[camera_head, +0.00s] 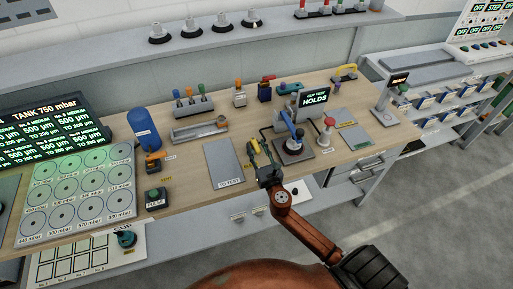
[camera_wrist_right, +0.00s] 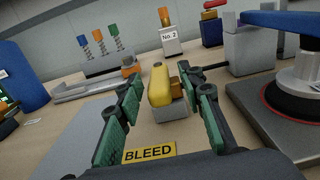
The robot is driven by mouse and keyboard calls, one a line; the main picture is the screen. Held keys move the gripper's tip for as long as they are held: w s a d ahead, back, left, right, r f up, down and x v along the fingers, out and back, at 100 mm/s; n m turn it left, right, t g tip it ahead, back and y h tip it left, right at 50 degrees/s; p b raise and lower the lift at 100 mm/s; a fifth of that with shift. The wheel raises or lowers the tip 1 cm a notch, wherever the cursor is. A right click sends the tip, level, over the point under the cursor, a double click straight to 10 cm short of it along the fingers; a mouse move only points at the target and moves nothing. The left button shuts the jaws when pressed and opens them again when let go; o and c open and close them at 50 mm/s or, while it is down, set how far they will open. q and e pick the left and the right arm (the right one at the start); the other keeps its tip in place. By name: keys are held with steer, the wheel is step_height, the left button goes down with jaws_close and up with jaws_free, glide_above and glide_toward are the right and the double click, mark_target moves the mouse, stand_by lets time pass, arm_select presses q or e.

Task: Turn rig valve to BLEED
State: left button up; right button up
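The rig valve has a yellow handle (camera_wrist_right: 159,85) over a brass body on a small grey block (camera_wrist_right: 170,112). The handle also shows in the head view (camera_head: 253,145). A yellow BLEED label (camera_wrist_right: 149,152) lies on the bench on the near side of the valve. The handle points roughly toward me and the label. My right gripper (camera_head: 264,160) is at the valve's near side. In the wrist view its green-padded fingers (camera_wrist_right: 166,82) are spread, one on each side of the handle, with visible gaps. My left gripper is not in view.
A grey TO TEST plate (camera_head: 224,163) lies to the left. A red knob (camera_head: 328,124) stands farther right.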

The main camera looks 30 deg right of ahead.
steer(key=shift+w, duration=0.1)
steer(key=c, duration=0.8)
jaws_close()
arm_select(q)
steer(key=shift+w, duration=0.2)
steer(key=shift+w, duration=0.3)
